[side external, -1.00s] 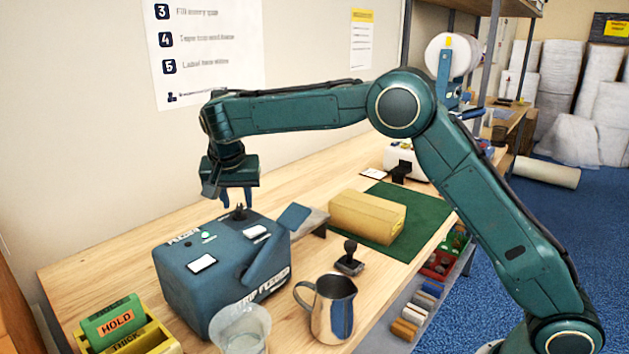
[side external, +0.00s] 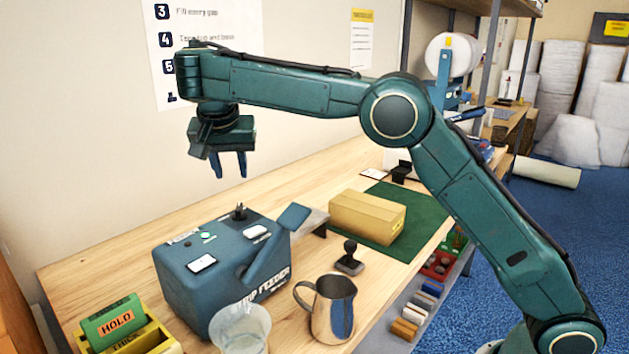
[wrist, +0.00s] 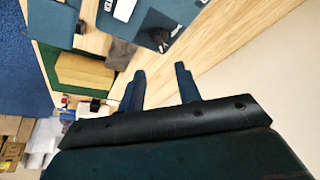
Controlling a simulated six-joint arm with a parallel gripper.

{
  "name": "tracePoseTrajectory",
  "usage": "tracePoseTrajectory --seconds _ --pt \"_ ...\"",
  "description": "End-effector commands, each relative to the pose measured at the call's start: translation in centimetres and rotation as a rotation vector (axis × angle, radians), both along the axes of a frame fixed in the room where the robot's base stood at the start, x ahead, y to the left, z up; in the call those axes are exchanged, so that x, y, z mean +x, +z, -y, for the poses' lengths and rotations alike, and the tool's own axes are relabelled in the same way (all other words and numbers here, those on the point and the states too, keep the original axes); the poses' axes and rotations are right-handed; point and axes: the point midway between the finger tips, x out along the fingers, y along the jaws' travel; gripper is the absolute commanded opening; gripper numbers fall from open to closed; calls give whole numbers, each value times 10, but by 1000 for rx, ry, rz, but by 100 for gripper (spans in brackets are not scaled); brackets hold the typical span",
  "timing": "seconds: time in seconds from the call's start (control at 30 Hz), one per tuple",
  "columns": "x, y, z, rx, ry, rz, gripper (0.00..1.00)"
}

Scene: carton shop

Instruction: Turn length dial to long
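The blue tape feeder (side external: 215,275) stands on the wooden bench with a lever on its right side. A black dial knob (side external: 239,212) sticks up from its top near the back edge; its pointing direction is too small to read. The dial also shows in the wrist view (wrist: 160,38). My gripper (side external: 230,172) hangs above and slightly left of the dial, clear of it. In the wrist view its two blue fingers (wrist: 162,75) are apart with nothing between them.
A metal jug (side external: 330,308), a clear cup (side external: 240,328) and a black-handled stamp (side external: 349,258) stand right and in front of the feeder. A carton (side external: 367,217) lies on the green mat (side external: 425,230). A yellow tray (side external: 150,338) with a green HOLD block (side external: 113,318) is at front left.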

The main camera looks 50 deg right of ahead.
Motion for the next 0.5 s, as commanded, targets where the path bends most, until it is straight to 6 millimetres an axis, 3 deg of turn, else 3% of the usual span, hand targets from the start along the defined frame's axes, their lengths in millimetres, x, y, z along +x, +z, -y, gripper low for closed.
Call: tracePoseTrajectory --seconds 0.5 --pt "-6 11 -6 7 3 2 34"
